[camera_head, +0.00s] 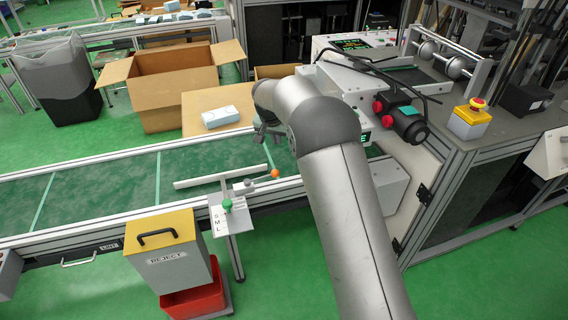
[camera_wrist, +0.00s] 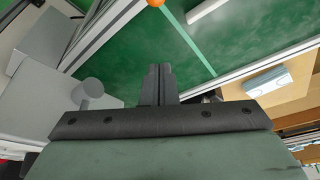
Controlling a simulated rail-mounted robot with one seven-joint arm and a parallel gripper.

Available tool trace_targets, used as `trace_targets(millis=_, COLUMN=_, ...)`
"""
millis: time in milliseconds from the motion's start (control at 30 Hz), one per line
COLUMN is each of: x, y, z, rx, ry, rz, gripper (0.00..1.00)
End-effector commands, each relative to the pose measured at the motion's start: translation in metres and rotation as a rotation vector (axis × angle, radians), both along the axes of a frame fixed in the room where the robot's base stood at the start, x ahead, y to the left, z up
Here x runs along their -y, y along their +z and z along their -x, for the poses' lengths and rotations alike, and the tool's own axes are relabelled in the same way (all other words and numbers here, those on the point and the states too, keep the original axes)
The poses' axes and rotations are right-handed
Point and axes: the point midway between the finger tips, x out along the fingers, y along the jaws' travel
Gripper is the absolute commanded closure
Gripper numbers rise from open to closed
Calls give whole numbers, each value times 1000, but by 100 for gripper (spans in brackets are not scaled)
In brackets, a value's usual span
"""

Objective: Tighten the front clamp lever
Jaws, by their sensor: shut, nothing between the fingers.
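An orange ball knob (camera_head: 275,173) stands at the conveyor's near rail, close to the end of a pale guide bar (camera_head: 205,181). The orange knob also shows at the top edge of the wrist view (camera_wrist: 155,3). A green knob (camera_head: 227,205) sits on a bracket plate marked S, M, L (camera_head: 219,222), left of the orange one. I cannot tell which knob belongs to the front clamp lever. My gripper (camera_head: 268,137) is over the conveyor, beyond the orange knob and apart from it. In the wrist view its dark fingers (camera_wrist: 157,75) are together and empty.
The green conveyor belt (camera_head: 105,188) runs left. A white-blue pack (camera_head: 221,117) lies on a brown board behind it, near an open carton (camera_head: 172,90). A yellow-topped reject bin (camera_head: 166,258) stands in front. A machine with red knobs (camera_head: 377,107) is right of my arm.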

Motion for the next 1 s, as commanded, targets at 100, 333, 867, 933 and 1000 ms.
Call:
trace_targets(millis=100, x=0, y=1, z=0, rx=0, ry=0, rz=0, gripper=100)
trace_targets(millis=333, x=1, y=-3, z=-1, rx=-1, ry=0, rz=1, gripper=100)
trace_targets(millis=867, x=11, y=-92, z=-32, rx=-3, ry=-2, rz=1, gripper=100)
trace_targets(millis=933, x=8, y=-94, z=-26, rx=-1, ry=1, rz=0, gripper=100)
trace_targets(millis=1000, x=5, y=-95, z=-16, rx=-1, ry=3, rz=1, gripper=100)
